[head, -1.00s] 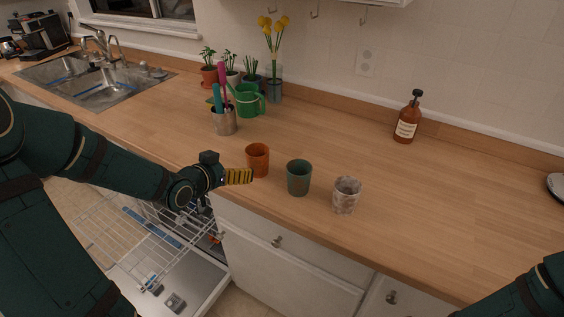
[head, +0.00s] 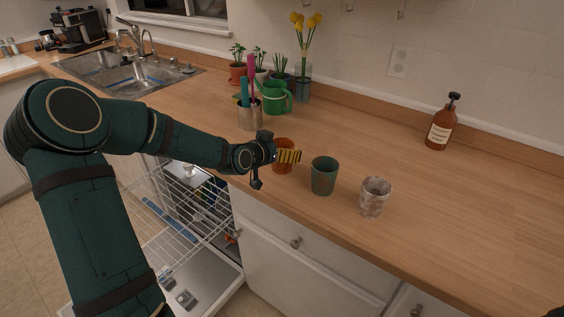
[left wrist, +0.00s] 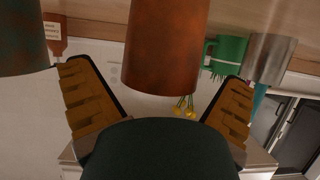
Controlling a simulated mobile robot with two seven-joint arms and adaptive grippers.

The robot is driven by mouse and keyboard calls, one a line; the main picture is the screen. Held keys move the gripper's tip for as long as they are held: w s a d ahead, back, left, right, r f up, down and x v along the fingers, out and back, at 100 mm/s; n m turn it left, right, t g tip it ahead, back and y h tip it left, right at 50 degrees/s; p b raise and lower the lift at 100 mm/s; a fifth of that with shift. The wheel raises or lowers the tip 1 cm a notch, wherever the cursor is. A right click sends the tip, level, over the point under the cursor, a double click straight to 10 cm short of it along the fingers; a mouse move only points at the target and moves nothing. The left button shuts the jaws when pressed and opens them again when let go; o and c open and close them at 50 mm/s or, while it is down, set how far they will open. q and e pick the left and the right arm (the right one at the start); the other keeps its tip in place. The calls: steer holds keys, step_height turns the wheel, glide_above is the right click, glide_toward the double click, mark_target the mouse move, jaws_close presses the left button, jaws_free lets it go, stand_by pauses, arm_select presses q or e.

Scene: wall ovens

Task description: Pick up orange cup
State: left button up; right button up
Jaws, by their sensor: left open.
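The orange cup (head: 280,165) stands upright on the wooden counter, partly hidden behind my left gripper in the head view. My left gripper (head: 288,156) is at the cup, with its yellow-and-black finger in front of it. In the left wrist view, the orange cup (left wrist: 165,45) is large and lies between the two spread fingers of my left gripper (left wrist: 160,100). The fingers are open, with gaps on both sides of the cup.
A green cup (head: 323,176) stands close to the right of the orange cup, and a grey mottled cup (head: 374,197) stands beyond it. A metal utensil holder (head: 250,117) and green watering can (head: 277,98) stand behind. The dishwasher rack (head: 190,225) is open below.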

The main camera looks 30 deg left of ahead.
arm_select(q)
steer(key=shift+x, duration=0.85)
steer(key=shift+c, duration=0.3)
steer(key=shift+s, duration=0.1)
steer(key=c, duration=1)
steer(key=shift+c, duration=0.2)
step_height(320, 180, up, 10)
steer(key=p, duration=0.3)
